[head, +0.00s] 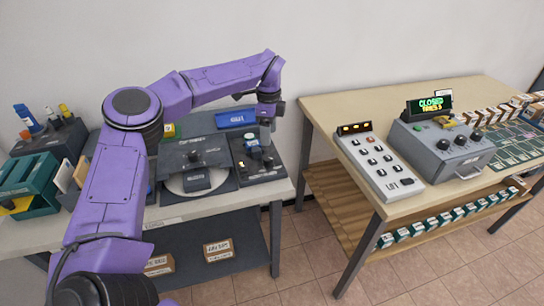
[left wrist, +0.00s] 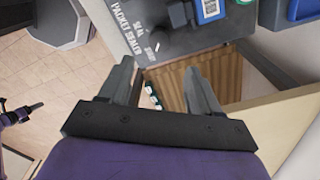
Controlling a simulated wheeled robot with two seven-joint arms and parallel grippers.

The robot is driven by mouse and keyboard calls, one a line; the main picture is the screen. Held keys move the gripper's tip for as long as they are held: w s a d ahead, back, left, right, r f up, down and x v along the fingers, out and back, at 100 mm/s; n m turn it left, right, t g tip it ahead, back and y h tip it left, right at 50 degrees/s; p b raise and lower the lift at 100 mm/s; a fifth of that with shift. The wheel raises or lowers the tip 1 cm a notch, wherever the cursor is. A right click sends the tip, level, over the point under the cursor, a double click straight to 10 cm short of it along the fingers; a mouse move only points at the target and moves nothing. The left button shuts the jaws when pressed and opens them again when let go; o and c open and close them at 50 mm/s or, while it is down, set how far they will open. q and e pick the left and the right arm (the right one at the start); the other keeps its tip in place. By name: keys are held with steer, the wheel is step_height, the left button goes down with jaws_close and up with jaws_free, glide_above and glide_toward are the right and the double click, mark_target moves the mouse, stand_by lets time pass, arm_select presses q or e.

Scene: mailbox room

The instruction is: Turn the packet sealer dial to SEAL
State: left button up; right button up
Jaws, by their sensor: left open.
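The packet sealer (left wrist: 118,38) is a dark grey panel with white lettering at the top of the left wrist view. Where the dial points is too small to tell. In the head view the sealer appears as the dark box (head: 258,172) at the right end of the left table. My left gripper (left wrist: 160,68) is open and empty, its fingers just short of the panel. It also shows in the head view (head: 268,118) above the sealer.
The left table (head: 220,198) also holds a grey machine (head: 185,150), a blue tray (head: 236,118) and a green rack (head: 30,185). A wooden table (head: 330,105) with a keypad box (head: 380,165) and a grey control box (head: 445,150) stands right, across a gap.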

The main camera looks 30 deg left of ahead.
mark_target(268, 158)
arm_select(q)
step_height(268, 158, down, 9)
steer(key=shift+s+f+p, duration=0.1)
steer(key=shift+f+p, duration=0.1)
steer(key=shift+p, duration=0.8)
steer(key=c, duration=1)
